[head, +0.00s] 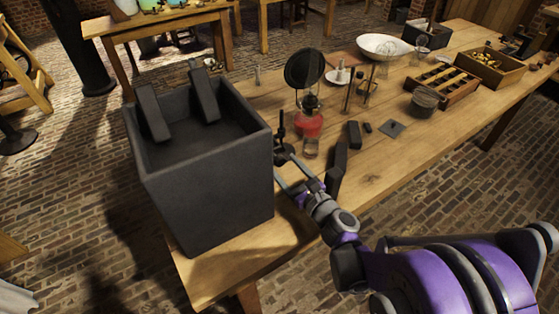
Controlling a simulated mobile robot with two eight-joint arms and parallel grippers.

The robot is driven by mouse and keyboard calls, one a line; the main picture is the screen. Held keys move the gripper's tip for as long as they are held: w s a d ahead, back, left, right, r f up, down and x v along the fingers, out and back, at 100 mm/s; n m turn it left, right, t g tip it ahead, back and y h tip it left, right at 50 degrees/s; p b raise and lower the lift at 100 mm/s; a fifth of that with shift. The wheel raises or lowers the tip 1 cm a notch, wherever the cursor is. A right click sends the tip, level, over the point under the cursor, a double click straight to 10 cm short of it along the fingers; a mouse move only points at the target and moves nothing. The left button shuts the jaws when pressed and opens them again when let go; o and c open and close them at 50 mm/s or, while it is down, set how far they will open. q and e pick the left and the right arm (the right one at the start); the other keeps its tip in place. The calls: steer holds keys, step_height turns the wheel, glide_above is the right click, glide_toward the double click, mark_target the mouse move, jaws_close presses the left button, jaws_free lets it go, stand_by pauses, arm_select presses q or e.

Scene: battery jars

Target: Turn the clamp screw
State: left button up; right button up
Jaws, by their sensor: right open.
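A large dark grey jar (205,195), square and open at the top, stands at the table's near left corner. Two dark plates (203,95) (152,112) lean up out of it. A small dark upright fitting (281,128) shows just beyond the jar's right edge. It may be the clamp screw, but it is too small to tell. My right gripper (282,163) reaches in from the lower right beside the jar's right wall. Its fingers are spread at the fitting's lower part, with nothing visibly held. I cannot tell whether they touch it. My left gripper is not in view.
A red-based lamp (309,120) with a round dark disc (304,68) stands beyond my gripper. Dark blocks (340,160) lie to its right on the wooden table (385,165). A white bowl (385,46) and wooden trays (490,69) stand farther back. The table's right front is clear.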

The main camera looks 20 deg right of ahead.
mark_target(282, 163)
steer(key=shift+w+a, duration=0.2)
steer(key=shift+w, duration=1.35)
steer(key=shift+c, duration=0.3)
jaws_close()
